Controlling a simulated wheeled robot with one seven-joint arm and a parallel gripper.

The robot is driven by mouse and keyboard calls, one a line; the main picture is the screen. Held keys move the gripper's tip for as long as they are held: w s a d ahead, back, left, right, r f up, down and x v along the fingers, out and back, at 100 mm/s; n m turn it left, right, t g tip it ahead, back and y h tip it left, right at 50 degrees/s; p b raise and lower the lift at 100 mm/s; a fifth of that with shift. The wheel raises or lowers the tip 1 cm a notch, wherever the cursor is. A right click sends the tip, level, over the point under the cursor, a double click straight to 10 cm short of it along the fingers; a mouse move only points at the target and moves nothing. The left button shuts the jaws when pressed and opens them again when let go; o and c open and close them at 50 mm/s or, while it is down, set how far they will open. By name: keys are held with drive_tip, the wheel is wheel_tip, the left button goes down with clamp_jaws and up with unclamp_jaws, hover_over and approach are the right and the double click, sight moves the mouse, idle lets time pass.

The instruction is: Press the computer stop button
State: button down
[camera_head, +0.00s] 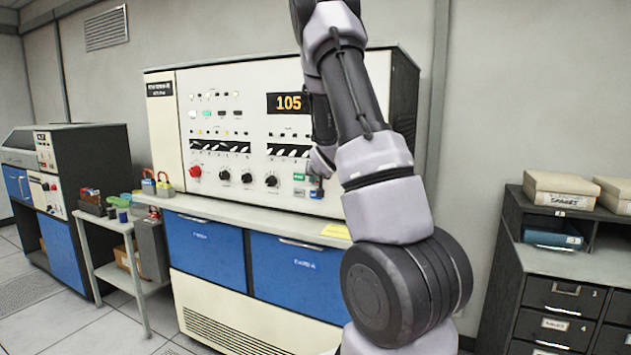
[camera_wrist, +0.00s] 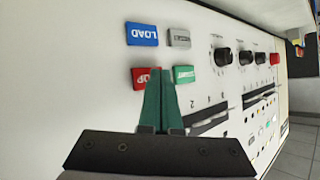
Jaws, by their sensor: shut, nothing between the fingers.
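The stop button is a red square key (camera_wrist: 139,76) on the computer's white panel in the wrist view; its lettering is partly covered by my fingers. My gripper (camera_wrist: 159,72) is shut and empty, its green fingertips overlapping the right part of the red key in the picture. I cannot tell whether they touch it. A green key (camera_wrist: 184,74), a blue LOAD key (camera_wrist: 142,34) and a grey key (camera_wrist: 180,38) sit around it. In the head view my gripper (camera_head: 318,184) is at the panel's lower right, and the red key is hidden there.
The computer console (camera_head: 225,145) has a round red button (camera_head: 195,171), black knobs (camera_head: 247,178), switches and a display reading 105. A counter ledge (camera_head: 225,209) juts out below. A cabinet (camera_head: 565,300) stands at right, a small cart (camera_head: 118,273) at left.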

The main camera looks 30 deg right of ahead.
drive_tip(key=shift+w+d, duration=0.25)
drive_tip(key=shift+d, duration=0.05)
idle(0.4)
drive_tip(key=shift+s+a, duration=0.1)
drive_tip(key=shift+a, duration=0.05)
drive_tip(key=shift+s+a, duration=0.45)
drive_tip(key=shift+a, duration=0.05)
idle(0.3)
drive_tip(key=shift+s+a, duration=0.8)
drive_tip(key=shift+a, duration=0.2)
drive_tip(key=shift+s+a, duration=0.75)
drive_tip(key=shift+a, duration=0.2)
